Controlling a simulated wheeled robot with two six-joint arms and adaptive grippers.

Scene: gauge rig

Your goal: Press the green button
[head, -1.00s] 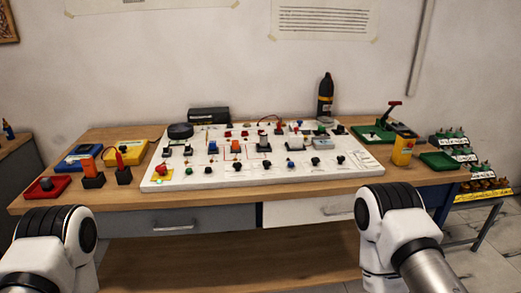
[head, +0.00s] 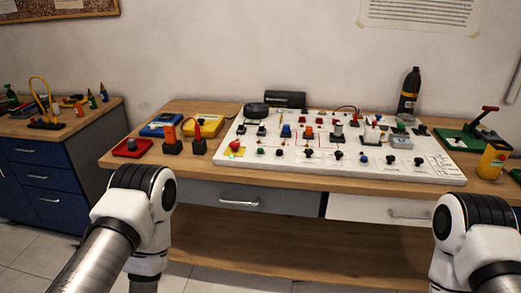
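The white panel (head: 440,172) lies on the wooden table and carries several small buttons, knobs and switches. A small button in its front row, right of the red mushroom button, looks dark green (head: 261,152), but it is too small for me to be sure of its colour. A larger green part (head: 399,128) shows at the panel's back right; I cannot tell whether it is a button. The arm links at the lower left and lower right are mine. Neither of my grippers shows in this view.
A red mushroom button on a yellow base (head: 235,149) sits at the panel's left front. A dark bottle (head: 409,93) stands behind. A blue-drawered cabinet (head: 50,180) is at left.

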